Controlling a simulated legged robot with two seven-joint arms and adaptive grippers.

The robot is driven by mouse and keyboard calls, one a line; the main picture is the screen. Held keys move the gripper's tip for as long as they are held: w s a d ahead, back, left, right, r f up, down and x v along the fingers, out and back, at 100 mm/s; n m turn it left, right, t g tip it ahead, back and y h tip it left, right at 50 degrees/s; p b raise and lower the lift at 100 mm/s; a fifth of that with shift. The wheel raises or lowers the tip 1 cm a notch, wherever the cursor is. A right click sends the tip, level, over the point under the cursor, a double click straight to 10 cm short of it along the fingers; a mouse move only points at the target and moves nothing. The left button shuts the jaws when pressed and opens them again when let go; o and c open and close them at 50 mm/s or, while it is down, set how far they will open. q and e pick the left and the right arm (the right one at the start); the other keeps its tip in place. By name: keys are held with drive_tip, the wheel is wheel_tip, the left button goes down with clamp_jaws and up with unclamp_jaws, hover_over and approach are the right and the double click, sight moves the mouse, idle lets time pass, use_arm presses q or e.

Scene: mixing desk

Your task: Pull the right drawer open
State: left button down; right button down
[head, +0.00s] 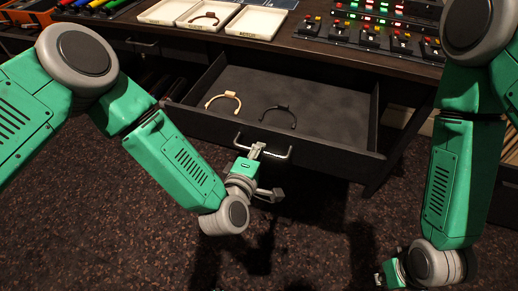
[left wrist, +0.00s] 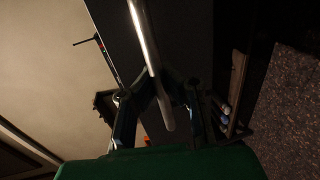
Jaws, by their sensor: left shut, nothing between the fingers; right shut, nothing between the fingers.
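The right drawer (head: 330,152) is pulled well out from under the desk, its dark interior showing. Its metal handle (head: 284,156) is on the drawer front; the bar (left wrist: 150,50) also crosses the left wrist view. My left gripper (head: 257,149) is at the handle, shut with nothing held. Its fingers (left wrist: 163,95) show close to the bar in the left wrist view; contact is unclear. My right gripper (head: 382,279) is low at the bottom of the head view, shut and empty, well away from the drawer.
A tan band (head: 224,101) and a black band (head: 280,114) lie in the drawer. White trays (head: 207,17) and a control panel with lit buttons (head: 370,35) are on the desktop. Another drawer's handle (head: 142,43) shows at left. Speckled floor is clear below.

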use_arm(q)
drive_tip(key=shift+f, duration=0.2)
drive_tip(key=c, duration=1.6)
unclamp_jaws()
drive_tip(key=shift+d+r, duration=0.1)
drive_tip(key=v, duration=1.2)
